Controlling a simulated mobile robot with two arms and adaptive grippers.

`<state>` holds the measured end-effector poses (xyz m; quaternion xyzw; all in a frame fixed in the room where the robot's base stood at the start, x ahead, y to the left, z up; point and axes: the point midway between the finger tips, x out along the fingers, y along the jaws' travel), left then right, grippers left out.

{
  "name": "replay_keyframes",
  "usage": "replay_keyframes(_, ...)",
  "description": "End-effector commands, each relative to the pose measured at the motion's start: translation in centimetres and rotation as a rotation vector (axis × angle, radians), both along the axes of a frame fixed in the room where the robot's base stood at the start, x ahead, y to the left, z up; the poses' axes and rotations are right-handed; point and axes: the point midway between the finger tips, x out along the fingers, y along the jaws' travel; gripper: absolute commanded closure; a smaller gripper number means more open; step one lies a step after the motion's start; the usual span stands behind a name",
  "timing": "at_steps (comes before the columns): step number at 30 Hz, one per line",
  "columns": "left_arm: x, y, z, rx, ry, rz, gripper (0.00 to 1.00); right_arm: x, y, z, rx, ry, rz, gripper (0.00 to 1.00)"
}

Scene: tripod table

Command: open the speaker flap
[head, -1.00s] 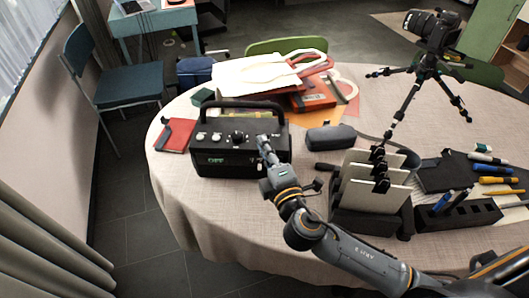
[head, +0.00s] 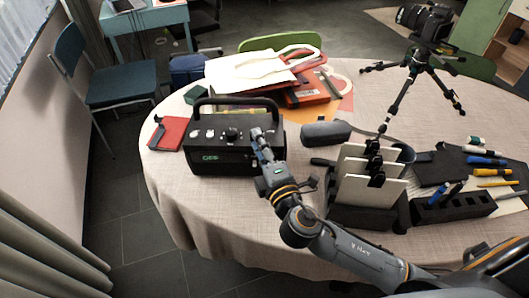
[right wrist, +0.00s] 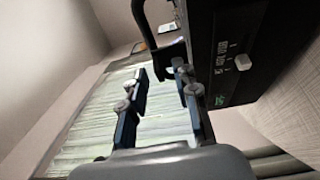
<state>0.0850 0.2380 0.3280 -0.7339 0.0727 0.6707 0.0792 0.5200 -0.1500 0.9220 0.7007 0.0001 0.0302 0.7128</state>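The black speaker (head: 226,158) stands upright on the table, with a carrying handle (head: 240,101), knobs on top and a green display on its front. My right gripper (head: 262,138) is at the speaker's front right top edge. In the right wrist view, the two fingers of my right gripper (right wrist: 163,77) are apart, with the speaker (right wrist: 245,45) close beside the right finger and the handle (right wrist: 141,20) beyond the tips. Nothing shows gripped between them. I cannot make out the flap or whether a finger touches the speaker. My left gripper is not in view.
A dark case (head: 325,132) and a black holder with upright cards (head: 371,178) stand right of the speaker. A red booklet (head: 171,132) lies left. Bags and a red box (head: 308,95) lie behind. A camera tripod (head: 416,80) stands farther right. Bare tablecloth (head: 205,205) lies in front.

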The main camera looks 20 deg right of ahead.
Motion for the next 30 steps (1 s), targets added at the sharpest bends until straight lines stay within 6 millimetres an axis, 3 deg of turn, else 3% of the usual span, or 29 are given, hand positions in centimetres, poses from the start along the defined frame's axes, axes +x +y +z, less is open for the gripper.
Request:
replay_keyframes(18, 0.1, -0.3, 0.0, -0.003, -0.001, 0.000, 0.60, -10.4, -0.5, -0.6, 0.000, 0.004, 0.000, 0.70)
replay_keyframes(30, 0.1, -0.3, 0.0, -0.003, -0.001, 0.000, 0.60, -11.7, -0.5, -0.5, 0.000, 0.001, 0.000, 0.70)
